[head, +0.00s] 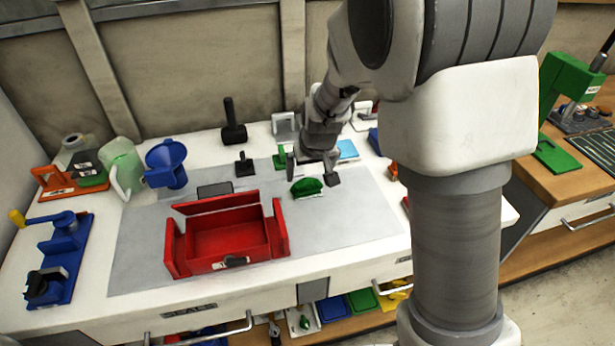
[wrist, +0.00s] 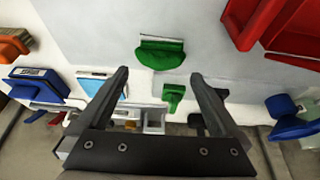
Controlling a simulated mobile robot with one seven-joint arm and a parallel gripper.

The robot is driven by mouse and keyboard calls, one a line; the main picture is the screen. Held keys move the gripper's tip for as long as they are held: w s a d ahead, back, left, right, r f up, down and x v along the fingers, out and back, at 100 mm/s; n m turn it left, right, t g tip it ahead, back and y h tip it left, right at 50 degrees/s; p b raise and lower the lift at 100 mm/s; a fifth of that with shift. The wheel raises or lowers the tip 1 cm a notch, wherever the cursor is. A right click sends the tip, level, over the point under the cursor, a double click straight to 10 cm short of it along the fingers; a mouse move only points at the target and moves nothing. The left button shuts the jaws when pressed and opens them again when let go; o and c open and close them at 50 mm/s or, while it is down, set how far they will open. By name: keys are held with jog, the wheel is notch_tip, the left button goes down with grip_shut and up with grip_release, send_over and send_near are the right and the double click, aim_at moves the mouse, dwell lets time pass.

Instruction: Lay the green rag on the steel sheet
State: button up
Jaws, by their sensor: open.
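A rounded green thing, seemingly the green rag (head: 307,187), lies on the worktop just in front of my gripper (head: 312,172). In the wrist view the rag (wrist: 161,54) is a half-round green shape with a pale straight edge, ahead of the fingertips (wrist: 159,75) and roughly centred between them. My gripper is open and nothing shows between its fingers. A broad flat grey sheet (head: 345,215), which may be the steel sheet, covers the middle of the worktop. A small darker grey plate (head: 214,188) lies behind the red box, partly hidden, so I cannot tell which is meant.
An open red box (head: 228,240) stands front left of the rag. A small green tool (wrist: 173,97) lies near my fingers. The grey sheet's right part is mostly clear.

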jog(key=s+d+r+m, duration=0.1)
jog(key=s+d+r, duration=0.2)
jog(key=s+r, duration=0.4)
jog(key=s+d+r, duration=0.3)
jog(key=s+r, duration=0.3)
jog(key=r, duration=0.2)
jog(key=s+d+r, duration=0.1)
jog(key=s+d, duration=0.1)
jog(key=s, duration=0.4)
jog(key=s+d+r+m+t+h, duration=0.1)
jog(key=s+d+r, duration=0.1)
jog(key=s, duration=0.5)
jog(key=shift+p, duration=0.3)
jog(key=shift+s+d+r, duration=0.1)
jog(key=shift+r, duration=0.1)
jog(key=shift+r+p, duration=1.15)
jog(key=shift+p, duration=0.05)
